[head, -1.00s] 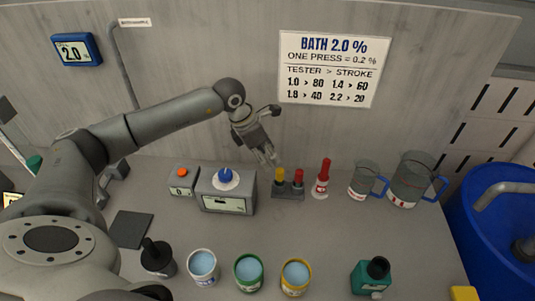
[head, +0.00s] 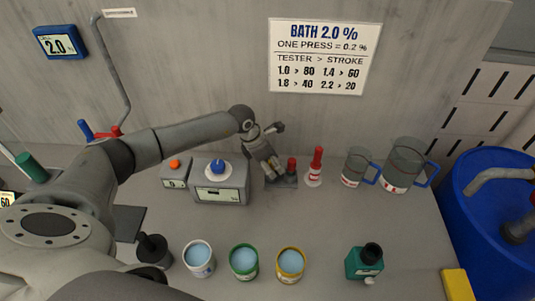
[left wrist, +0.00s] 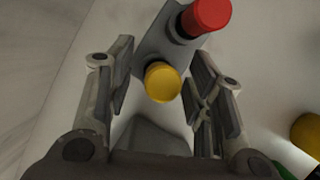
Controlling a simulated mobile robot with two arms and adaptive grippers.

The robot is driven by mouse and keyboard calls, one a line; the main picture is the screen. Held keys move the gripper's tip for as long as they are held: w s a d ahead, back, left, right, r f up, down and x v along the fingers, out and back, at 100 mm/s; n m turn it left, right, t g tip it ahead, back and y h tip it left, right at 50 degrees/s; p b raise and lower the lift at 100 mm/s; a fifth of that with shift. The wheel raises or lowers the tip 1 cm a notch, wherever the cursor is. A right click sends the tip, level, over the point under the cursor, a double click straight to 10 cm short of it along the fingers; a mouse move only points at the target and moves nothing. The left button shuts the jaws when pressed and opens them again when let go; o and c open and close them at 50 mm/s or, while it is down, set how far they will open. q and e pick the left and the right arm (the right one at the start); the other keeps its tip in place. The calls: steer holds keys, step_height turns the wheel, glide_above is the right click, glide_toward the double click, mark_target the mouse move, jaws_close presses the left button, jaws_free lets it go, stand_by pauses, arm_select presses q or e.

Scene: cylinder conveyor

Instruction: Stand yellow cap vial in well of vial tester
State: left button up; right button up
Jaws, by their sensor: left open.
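The yellow cap vial (left wrist: 163,82) stands in a small grey rack (left wrist: 153,42) beside a red cap vial (left wrist: 205,16). My left gripper (head: 273,174) is open over the rack, its fingers on both sides of the yellow cap in the left wrist view (left wrist: 160,91). In the head view the fingers hide the yellow cap, while the red cap (head: 292,163) shows just to their right. The likely vial tester is a grey box with a display (head: 220,194), left of the rack. A blue piece (head: 218,167) on a white disc sits on its top. My right gripper is not in view.
A grey box with an orange button (head: 175,164) stands left of the tester. A red-topped bottle (head: 316,163) and two jugs (head: 358,168) stand right of the rack. Several cups (head: 244,262) and a teal container (head: 363,263) line the front. The middle counter is clear.

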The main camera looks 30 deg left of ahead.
arm_select(q)
steer(key=shift+d+f, duration=0.1)
steer(key=shift+f, duration=0.25)
jaws_close()
steer(key=shift+r, duration=0.15)
